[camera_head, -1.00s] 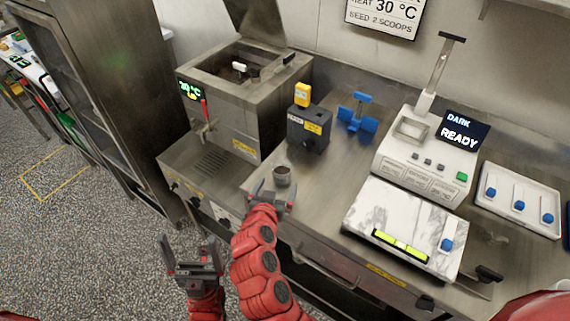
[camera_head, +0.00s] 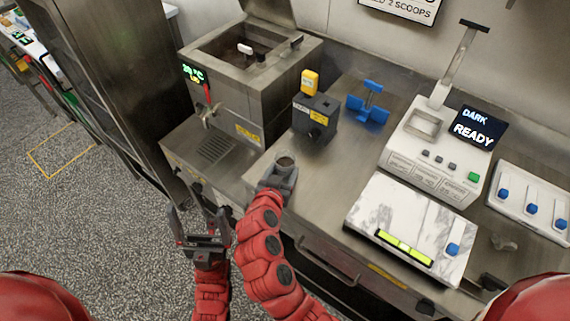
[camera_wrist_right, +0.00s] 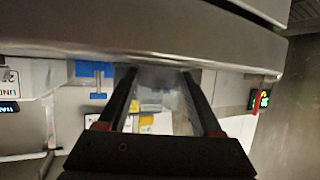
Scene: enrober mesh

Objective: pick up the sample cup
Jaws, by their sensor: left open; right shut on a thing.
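The sample cup (camera_head: 285,162) is a small grey metal cup with a dark opening. It is upright at the front edge of the steel counter, left of centre in the head view. My right gripper (camera_head: 277,179) is shut on it from the front, hiding its lower part. I cannot tell whether the cup touches the counter. In the right wrist view, a grey surface that looks like the cup (camera_wrist_right: 165,88) sits between the fingers of the right gripper (camera_wrist_right: 160,80). My left gripper (camera_head: 204,222) is open and empty, in front of the counter.
A steel tank (camera_head: 240,75) with a tap stands behind left of the cup. A dark box (camera_head: 315,117) with a yellow top and a blue stand (camera_head: 368,105) are behind it. A marble slab (camera_head: 405,225) and a white machine (camera_head: 430,150) are right. Bare counter lies between.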

